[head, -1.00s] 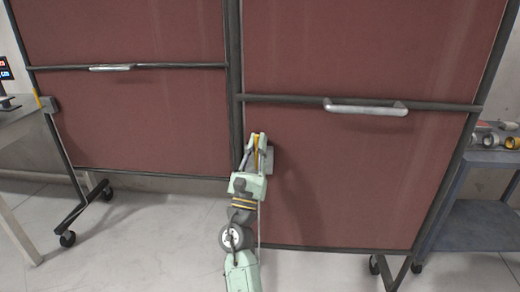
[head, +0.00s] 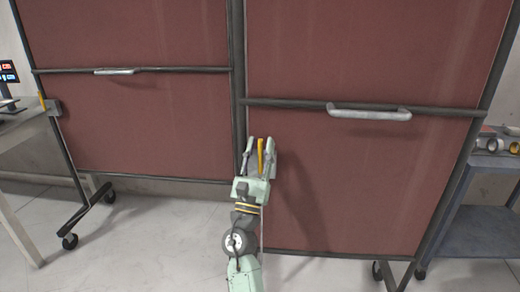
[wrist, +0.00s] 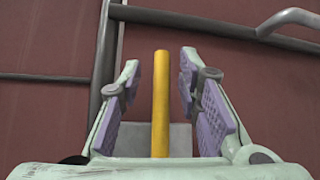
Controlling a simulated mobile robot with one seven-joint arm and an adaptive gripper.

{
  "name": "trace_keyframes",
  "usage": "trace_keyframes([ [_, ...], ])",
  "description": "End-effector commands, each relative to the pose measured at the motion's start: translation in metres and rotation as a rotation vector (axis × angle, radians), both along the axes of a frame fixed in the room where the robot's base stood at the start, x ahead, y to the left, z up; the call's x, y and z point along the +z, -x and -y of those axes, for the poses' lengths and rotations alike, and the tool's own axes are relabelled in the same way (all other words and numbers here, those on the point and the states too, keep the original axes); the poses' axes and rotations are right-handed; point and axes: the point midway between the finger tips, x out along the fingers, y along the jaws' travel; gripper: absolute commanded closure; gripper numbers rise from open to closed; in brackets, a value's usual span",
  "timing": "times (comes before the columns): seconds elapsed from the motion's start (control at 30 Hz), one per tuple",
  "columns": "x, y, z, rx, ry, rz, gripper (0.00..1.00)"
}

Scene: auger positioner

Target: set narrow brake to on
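A yellow brake lever (head: 261,155) stands upright near the lower left of the right red panel (head: 345,180). In the wrist view the lever (wrist: 160,100) rises in front of a grey mounting plate (wrist: 180,140). My gripper (head: 260,143) is open, with one finger on each side of the lever. In the wrist view there is a clear gap between each purple pad and the lever. A second yellow lever (head: 42,99) sits on a grey block at the left edge of the left panel (head: 145,125). I cannot tell from labels which brake is the narrow one.
Dark frame posts and crossbars border both panels. Silver handles are on the left crossbar (head: 115,72) and right crossbar (head: 368,112). A table (head: 22,125) stands at left, a blue-grey cart (head: 485,205) at right. Casters and open floor (head: 160,230) lie below.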

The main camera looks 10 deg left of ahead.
Motion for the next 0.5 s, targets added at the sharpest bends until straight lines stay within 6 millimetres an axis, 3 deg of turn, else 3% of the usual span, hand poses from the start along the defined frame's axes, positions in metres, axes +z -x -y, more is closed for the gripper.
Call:
trace_keyframes([
  [0.27,-0.013,0.011,-0.002,-0.001,0.000,-0.003,0.69],
  [0.5,-0.049,0.046,-0.008,-0.001,0.000,-0.005,0.69],
])
